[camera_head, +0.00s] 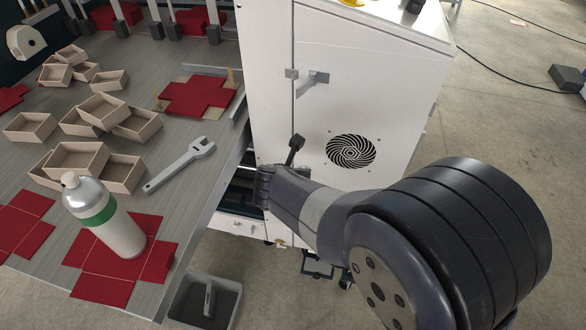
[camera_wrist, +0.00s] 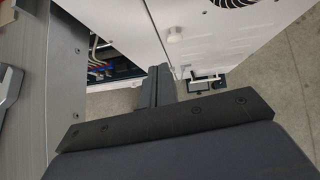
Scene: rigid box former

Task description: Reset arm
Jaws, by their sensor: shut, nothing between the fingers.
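My gripper (camera_wrist: 158,86) shows in the wrist view with its fingers shut together and nothing between them. It points toward the lower part of the white machine cabinet (camera_wrist: 112,22). In the head view my dark arm stretches from the lower right toward the cabinet (camera_head: 390,75), with its end in front of the cabinet's lower left, right of the table edge. The fingertips are hard to make out in the head view.
The grey table (camera_head: 190,215) holds several open wooden boxes, red flat blanks (camera_head: 200,95), a wrench (camera_head: 180,165) and a bottle with a green band (camera_head: 105,215). A grey bin (camera_head: 205,302) stands below the table edge. Floor at the right is mostly free.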

